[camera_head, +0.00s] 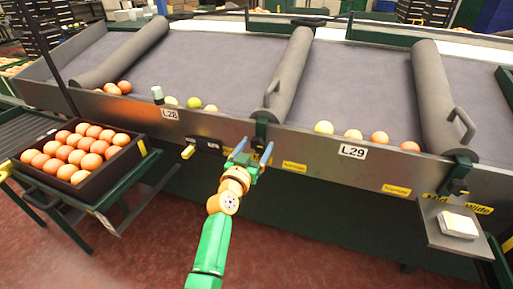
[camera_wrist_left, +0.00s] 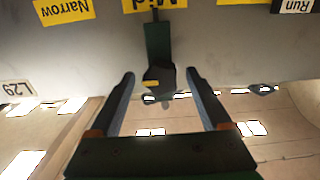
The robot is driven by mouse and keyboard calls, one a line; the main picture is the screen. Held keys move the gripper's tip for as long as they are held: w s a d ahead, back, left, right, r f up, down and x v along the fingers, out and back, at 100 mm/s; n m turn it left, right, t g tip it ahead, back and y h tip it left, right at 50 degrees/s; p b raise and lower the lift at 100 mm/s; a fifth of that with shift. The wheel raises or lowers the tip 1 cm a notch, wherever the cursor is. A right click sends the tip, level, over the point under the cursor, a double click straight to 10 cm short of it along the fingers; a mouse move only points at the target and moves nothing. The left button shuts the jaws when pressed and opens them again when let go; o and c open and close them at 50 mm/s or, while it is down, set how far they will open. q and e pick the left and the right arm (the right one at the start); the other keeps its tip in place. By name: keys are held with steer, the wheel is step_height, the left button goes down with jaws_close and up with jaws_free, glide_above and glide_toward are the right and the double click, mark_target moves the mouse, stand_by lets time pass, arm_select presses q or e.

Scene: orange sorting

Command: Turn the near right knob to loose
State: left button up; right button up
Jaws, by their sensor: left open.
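A dark knob (camera_wrist_left: 160,78) with a green pointer (camera_wrist_left: 157,40) shows in the left wrist view, its tip at the upside-down "Mid" label. My left gripper (camera_wrist_left: 165,85) is open, one finger on each side of the knob in that picture; I see no clear contact. In the head view the same gripper (camera_head: 253,151) is in front of the panel, below a green bracket (camera_head: 261,131) at the middle divider. A similar dark knob with a green pointer (camera_head: 459,186) is at the right divider, near a "Wide" label. I cannot read any "loose" label. My right gripper is not in view.
The long metal front panel (camera_head: 330,178) carries yellow labels (camera_head: 294,166), the L28 and L29 plates and a yellow handle (camera_head: 188,152). A crate of oranges (camera_head: 118,166) stands at left. A small shelf with a pale block (camera_head: 458,224) is at right.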

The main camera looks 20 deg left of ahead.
arm_select(q)
jaws_close()
steer(key=shift+n, duration=0.3)
steer(key=n+p, duration=0.1)
steer(key=n, duration=0.2)
steer(key=shift+n, duration=0.4)
steer(key=n+p, duration=0.1)
steer(key=n, duration=0.3)
steer(key=shift+n, duration=0.3)
steer(key=n, duration=0.4)
steer(key=shift+p, duration=0.4)
steer(key=shift+n, duration=2.4)
